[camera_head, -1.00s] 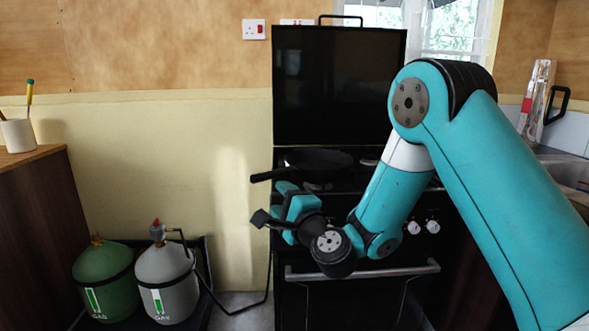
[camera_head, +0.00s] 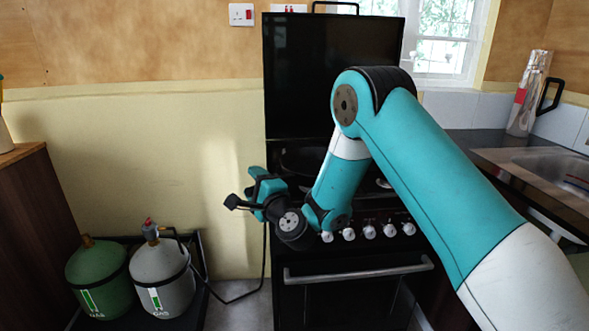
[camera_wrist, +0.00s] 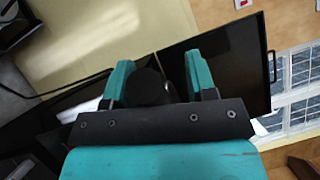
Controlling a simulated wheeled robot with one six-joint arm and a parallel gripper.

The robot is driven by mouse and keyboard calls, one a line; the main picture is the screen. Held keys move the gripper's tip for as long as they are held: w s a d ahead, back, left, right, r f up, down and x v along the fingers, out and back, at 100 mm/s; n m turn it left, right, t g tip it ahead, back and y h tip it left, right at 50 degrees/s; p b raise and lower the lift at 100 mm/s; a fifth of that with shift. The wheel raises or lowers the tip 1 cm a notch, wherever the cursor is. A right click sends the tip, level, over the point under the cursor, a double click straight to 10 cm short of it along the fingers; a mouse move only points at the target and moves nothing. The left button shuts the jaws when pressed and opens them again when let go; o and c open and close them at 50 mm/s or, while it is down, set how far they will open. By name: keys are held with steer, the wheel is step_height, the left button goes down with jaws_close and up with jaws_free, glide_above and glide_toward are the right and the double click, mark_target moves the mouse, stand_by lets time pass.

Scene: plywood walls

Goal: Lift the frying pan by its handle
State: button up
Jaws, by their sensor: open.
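The black frying pan (camera_head: 300,158) sits on top of the black stove in the head view, partly hidden by my arm. Its handle is hidden behind my gripper (camera_head: 262,186), which is at the stove's left front edge, close to the pan. In the wrist view my gripper (camera_wrist: 158,82) is open, its two teal fingers apart. A dark rounded shape, apparently the pan or its handle, shows between the fingers. I cannot tell whether they touch it.
The stove's raised black lid (camera_head: 330,75) stands behind the pan. Its knobs (camera_head: 370,232) and oven handle (camera_head: 360,270) face me. A green gas cylinder (camera_head: 98,275) and a grey one (camera_head: 162,275) stand left on the floor. A sink (camera_head: 560,168) is at right.

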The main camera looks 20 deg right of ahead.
steer(key=shift+s+r, duration=0.1)
steer(key=shift+s, duration=0.15)
steer(key=shift+c, duration=0.4)
steer(key=shift+w, duration=0.15)
jaws_close()
steer(key=shift+r, duration=0.1)
stand_by(0.4)
